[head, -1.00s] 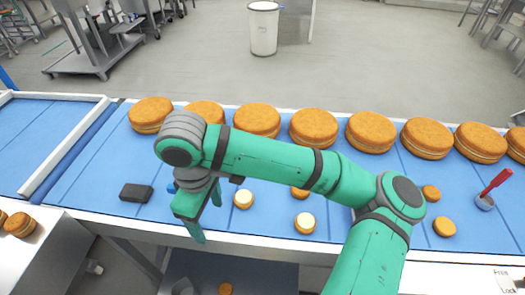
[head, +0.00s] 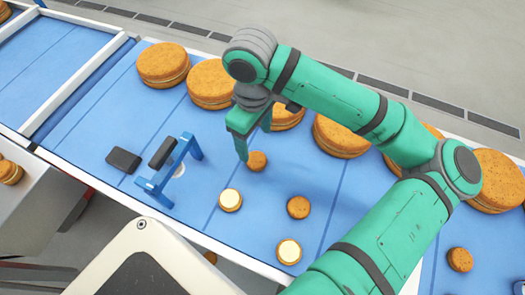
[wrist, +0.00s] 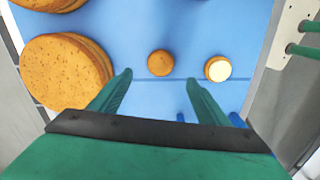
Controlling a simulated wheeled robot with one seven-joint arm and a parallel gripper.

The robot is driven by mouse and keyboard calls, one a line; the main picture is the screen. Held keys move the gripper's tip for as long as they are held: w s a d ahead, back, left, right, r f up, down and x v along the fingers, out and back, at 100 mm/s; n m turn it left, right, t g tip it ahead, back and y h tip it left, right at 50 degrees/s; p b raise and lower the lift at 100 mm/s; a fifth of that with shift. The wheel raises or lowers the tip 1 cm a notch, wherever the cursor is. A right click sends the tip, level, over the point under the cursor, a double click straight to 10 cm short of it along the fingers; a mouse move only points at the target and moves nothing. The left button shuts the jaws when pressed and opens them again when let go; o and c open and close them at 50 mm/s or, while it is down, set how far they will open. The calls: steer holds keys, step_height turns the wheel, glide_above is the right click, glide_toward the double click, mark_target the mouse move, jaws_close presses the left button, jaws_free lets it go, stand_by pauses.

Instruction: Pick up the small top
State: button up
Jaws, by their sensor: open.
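A small plain brown round (head: 257,160), which looks like a small top, lies on the blue belt (head: 330,228) just by my gripper's fingertips. It also shows in the wrist view (wrist: 160,62), centred slightly beyond the tips. My gripper (head: 256,144) is open and empty, pointing down; in the wrist view its two fingers (wrist: 160,78) stand apart on either side of the round's line. Another plain brown small round (head: 298,207) lies to the right. Two small rounds with cream on top (head: 230,199) (head: 289,251) lie nearer the front edge.
Large filled rounds (head: 163,65) stand in a row along the belt's far side, partly behind my arm. A blue stand with a dark block (head: 162,153) and a dark flat block (head: 123,160) are at left. Another small brown round (head: 460,259) lies far right.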

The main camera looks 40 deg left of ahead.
mark_target(255, 159)
step_height(255, 159, down, 10)
steer(key=shift+a+r, duration=0.1)
steer(key=shift+r, duration=0.05)
steer(key=c, duration=0.9)
